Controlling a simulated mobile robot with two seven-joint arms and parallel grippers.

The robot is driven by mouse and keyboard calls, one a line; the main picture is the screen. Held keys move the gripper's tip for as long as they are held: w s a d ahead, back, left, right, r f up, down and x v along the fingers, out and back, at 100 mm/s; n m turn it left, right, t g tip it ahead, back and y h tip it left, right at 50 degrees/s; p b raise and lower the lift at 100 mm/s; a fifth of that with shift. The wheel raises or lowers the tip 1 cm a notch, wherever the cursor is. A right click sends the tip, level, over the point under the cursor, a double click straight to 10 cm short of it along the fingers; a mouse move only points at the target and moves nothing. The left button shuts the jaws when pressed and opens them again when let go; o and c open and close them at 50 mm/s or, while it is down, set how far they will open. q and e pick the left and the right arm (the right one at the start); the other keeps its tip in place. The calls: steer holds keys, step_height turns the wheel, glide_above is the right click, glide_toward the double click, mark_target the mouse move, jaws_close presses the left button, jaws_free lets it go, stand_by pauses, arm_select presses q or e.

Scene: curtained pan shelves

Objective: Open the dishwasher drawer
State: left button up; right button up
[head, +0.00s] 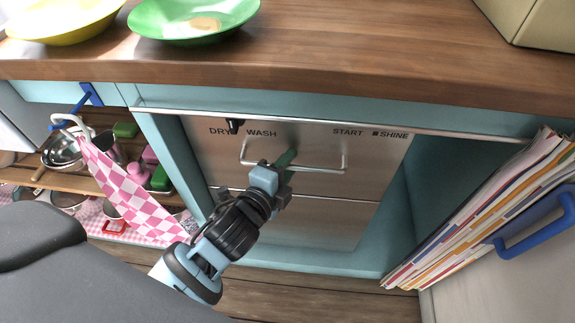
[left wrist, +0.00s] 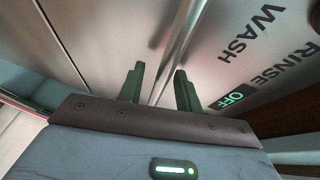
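The dishwasher drawer (head: 375,143) is a steel front set in teal cabinetry, with printed labels along its top. It looks shut. Its thin steel bar handle (head: 334,170) crosses the upper front. My left gripper (head: 285,160) is at the handle, left of the bar's middle, and hides part of it. In the left wrist view its two dark green fingers (left wrist: 160,88) stand apart, and a steel bar that looks like the handle runs between them. I cannot tell whether either finger touches it. My right gripper is not in view.
A wooden counter (head: 350,50) above holds a green dish (head: 170,25) and a yellow dish (head: 65,25). Open shelves with pans and a pink checked curtain (head: 130,190) are at left. Magazines (head: 490,215) and a blue handle (head: 540,232) are at right. Floor below is clear.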

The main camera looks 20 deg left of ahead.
arm_select(q)
steer(key=shift+w, duration=0.1)
jaws_close()
steer(key=shift+f, duration=0.1)
stand_by(0.4)
